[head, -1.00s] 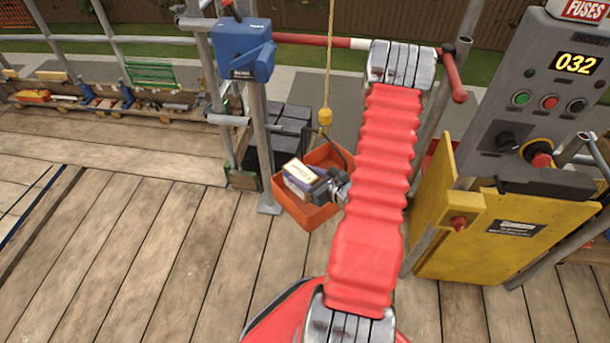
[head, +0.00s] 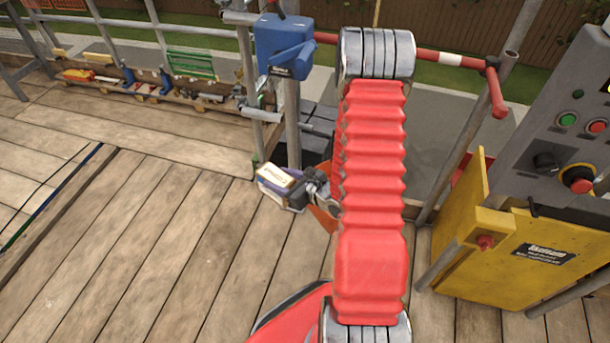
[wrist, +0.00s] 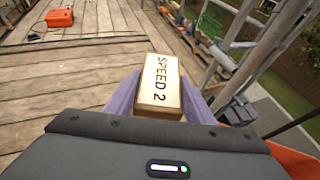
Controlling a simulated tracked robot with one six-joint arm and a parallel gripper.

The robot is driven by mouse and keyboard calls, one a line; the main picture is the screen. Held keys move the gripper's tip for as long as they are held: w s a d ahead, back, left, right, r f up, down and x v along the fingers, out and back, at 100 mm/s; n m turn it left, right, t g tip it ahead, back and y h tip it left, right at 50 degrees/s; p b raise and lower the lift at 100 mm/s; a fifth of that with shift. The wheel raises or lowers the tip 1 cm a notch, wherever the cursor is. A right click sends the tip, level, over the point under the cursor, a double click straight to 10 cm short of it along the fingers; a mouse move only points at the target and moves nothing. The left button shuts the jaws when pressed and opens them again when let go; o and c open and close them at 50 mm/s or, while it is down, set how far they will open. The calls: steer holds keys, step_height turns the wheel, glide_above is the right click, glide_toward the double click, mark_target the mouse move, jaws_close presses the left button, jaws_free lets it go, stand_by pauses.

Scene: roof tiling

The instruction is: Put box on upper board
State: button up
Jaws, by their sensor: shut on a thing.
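The box (head: 275,177) has a pale tan top and is held in my gripper (head: 296,188), left of my red arm in the head view. My gripper is shut on the box, and the box looks raised above the plank deck. I cannot tell which board is the upper board.
A low shelf of tools (head: 150,85) runs along the back left. A blue unit (head: 284,46) hangs on a scaffold pole above the box. A yellow-fronted control panel (head: 530,250) stands at right. The plank deck (head: 150,250) at left is clear. An orange case (wrist: 74,18) lies on the deck in the wrist view.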

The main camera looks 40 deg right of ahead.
steer(key=w+a+r+n+g+y, duration=0.1)
steer(key=a+n+y, duration=0.2)
steer(key=a, duration=1.2)
steer(key=shift+w+a+r, duration=0.2)
steer(key=shift+a+r, duration=0.1)
steer(key=shift+s, duration=0.15)
